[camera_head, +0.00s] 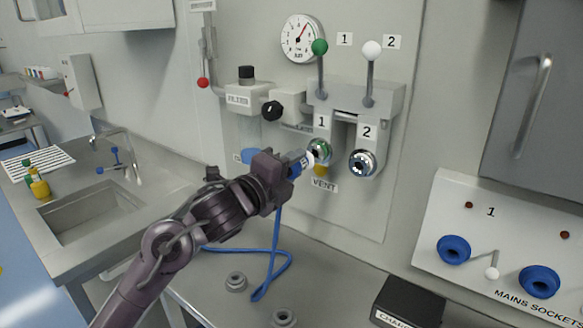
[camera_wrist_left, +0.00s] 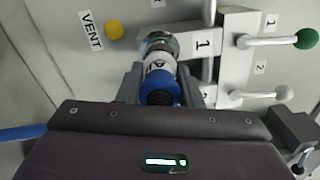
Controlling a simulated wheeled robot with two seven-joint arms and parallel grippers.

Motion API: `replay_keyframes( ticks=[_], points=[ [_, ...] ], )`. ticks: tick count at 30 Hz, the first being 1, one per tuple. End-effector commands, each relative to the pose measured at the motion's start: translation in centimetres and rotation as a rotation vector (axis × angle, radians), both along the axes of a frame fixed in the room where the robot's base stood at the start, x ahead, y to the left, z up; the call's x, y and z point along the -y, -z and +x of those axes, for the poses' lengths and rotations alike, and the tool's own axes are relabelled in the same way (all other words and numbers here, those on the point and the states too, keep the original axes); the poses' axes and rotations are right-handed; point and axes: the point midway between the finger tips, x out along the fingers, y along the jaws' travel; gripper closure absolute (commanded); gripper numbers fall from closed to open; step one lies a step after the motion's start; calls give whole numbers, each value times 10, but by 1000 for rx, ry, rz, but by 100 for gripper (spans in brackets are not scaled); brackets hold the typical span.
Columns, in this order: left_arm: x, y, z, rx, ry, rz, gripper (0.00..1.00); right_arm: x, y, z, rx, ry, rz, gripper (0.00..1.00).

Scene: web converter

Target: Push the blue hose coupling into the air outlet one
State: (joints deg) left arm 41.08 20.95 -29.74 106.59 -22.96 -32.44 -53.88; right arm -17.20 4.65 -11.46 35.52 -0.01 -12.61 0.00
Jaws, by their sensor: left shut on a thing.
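My left gripper (camera_head: 283,172) is shut on the blue hose coupling (camera_head: 297,163), which has a white band and nose. In the left wrist view the coupling (camera_wrist_left: 161,84) sits between the two fingers, its white end pointing at the metal ring of air outlet one (camera_wrist_left: 158,45). Outlet one (camera_head: 319,151), under the label 1, is in front of the coupling's tip in the head view. The tip is at or very near the outlet; I cannot tell whether it is inside. The blue hose (camera_head: 275,240) hangs down behind the gripper. My right gripper is not in view.
Outlet two (camera_head: 362,163) is just right of outlet one. Above are a green-knobbed lever (camera_head: 320,48), a white-knobbed lever (camera_head: 371,50) and a gauge (camera_head: 302,39). A yellow vent knob (camera_wrist_left: 115,31) is close by. A black box (camera_head: 410,303) stands on the bench.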

Motion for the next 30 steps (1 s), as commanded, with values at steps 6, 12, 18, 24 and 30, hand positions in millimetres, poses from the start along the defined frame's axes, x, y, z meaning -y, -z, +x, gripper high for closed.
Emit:
replay_keyframes(
  ticks=[6, 12, 18, 24, 30],
  points=[
    [3, -1, 4, 2, 0, -1, 100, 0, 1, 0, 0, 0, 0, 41],
    [5, -1, 7, 2, -1, -1, 100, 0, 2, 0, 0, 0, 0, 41],
    [7, -1, 10, 2, 0, -1, 100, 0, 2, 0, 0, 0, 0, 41],
    [10, -1, 13, 2, 0, -1, 100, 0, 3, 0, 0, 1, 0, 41],
    [12, -1, 15, 2, 1, 0, 100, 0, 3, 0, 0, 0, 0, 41]
  ],
)
